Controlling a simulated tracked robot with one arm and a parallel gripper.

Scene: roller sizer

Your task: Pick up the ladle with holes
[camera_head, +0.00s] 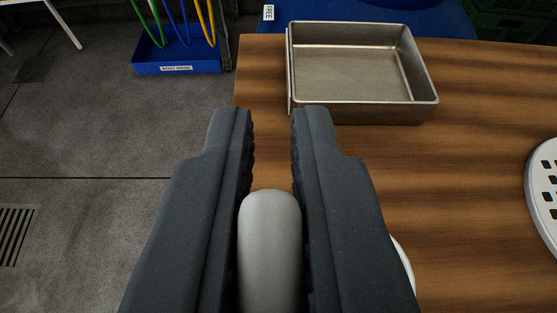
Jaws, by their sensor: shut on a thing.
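My gripper (270,115) is shut on a pale grey, smooth, rounded thing (270,245) between its dark fingers. Only its rounded end shows, and I cannot tell whether it is part of the ladle. A white round piece with dark square holes (545,185) lies at the right edge of the view, cut off by the frame. I cannot tell if it is the ladle with holes. A thin white curved edge (403,262) shows beside the right finger, mostly hidden by it.
A metal tray (362,112) stands empty on the wooden table (465,130), beyond my fingertips. The table's left edge drops to a grey floor (100,130). A blue bin (175,62) with coloured hoses stands on the floor at upper left.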

